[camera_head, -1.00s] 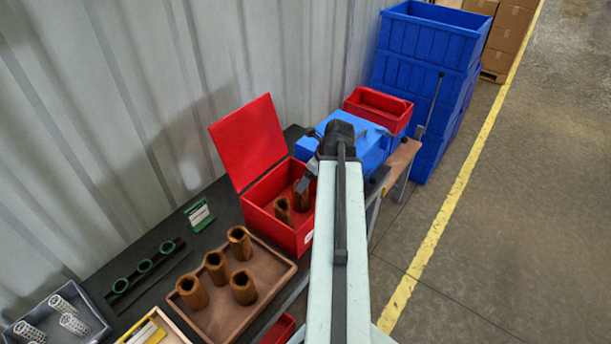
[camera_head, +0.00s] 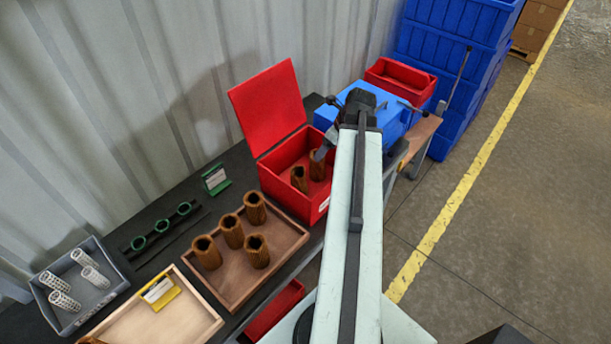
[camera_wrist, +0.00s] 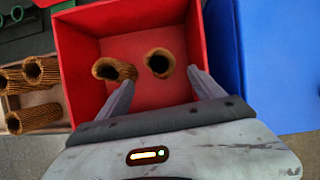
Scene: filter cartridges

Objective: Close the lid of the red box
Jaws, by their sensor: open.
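The red box (camera_head: 276,200) stands on the dark bench with its lid (camera_head: 268,106) raised, tilted back toward the corrugated wall. Two brown pleated cartridges (camera_head: 299,179) stand inside it; both also show in the wrist view, the left one leaning (camera_wrist: 114,69) and the other seen into its open end (camera_wrist: 159,63). My gripper (camera_wrist: 160,88) is open and empty, its two fingers over the near part of the red box in the wrist view. In the head view my arm hides most of the gripper and part of the box's right side.
A wooden tray (camera_head: 292,246) with several brown cartridges stands left of the box. A grey tray (camera_head: 76,318) holds white cartridges. Floor is clear at right.

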